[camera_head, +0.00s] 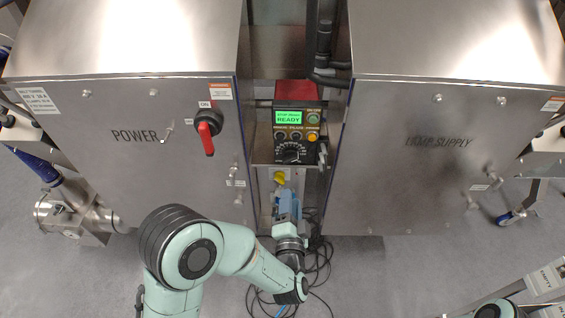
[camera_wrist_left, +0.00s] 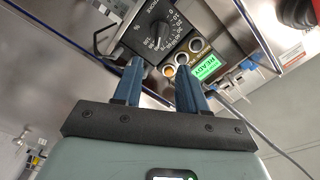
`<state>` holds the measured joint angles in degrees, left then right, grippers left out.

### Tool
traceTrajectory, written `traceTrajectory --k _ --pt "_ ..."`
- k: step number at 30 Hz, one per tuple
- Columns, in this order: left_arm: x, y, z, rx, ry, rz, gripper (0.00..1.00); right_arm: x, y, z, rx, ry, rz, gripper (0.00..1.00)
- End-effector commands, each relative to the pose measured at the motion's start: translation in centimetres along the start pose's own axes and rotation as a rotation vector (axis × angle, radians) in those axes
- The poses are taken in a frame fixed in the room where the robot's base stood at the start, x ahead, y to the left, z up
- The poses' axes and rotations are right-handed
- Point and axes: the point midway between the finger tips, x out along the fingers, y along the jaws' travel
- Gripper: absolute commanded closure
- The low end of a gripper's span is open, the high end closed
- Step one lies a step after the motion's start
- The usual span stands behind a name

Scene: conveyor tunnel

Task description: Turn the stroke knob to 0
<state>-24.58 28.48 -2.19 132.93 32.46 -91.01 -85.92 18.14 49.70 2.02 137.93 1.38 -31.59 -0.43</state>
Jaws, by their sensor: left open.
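The stroke knob (camera_head: 291,153) is a black dial knob with white scale marks, low on the front of a black pump control box (camera_head: 297,125). In the left wrist view the knob (camera_wrist_left: 159,34) sits inside a ring of numbers; I cannot tell surely which number it points at. My left gripper (camera_head: 286,193) is below the box in the head view, apart from the knob. In the left wrist view its two blue fingers (camera_wrist_left: 160,76) are spread with nothing between them, pointing towards the knob. My right gripper is not in view.
The box carries a green "READY" display (camera_head: 289,118) and several round buttons. It stands in a narrow gap between the steel POWER cabinet (camera_head: 130,110), with a red switch (camera_head: 208,130), and the LAMP SUPPLY cabinet (camera_head: 440,170). Loose black cables (camera_head: 318,265) lie on the floor below.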

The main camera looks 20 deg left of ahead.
Motion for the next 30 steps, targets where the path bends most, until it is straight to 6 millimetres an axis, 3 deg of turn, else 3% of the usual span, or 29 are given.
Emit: traceTrajectory --k 5,18,24,30 --pt "2.4 0.0 0.2 0.001 -0.003 -0.006 0.58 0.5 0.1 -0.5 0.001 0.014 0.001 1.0" --pt "11.1 0.1 0.2 0.0 -0.003 -0.004 0.58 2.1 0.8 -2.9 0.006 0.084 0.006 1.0" --pt "12.8 0.1 0.1 0.0 -0.002 -0.001 0.58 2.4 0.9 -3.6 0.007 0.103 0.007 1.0" --pt "13.2 0.0 0.1 0.0 -0.001 -0.001 0.58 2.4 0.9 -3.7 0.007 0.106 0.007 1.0"
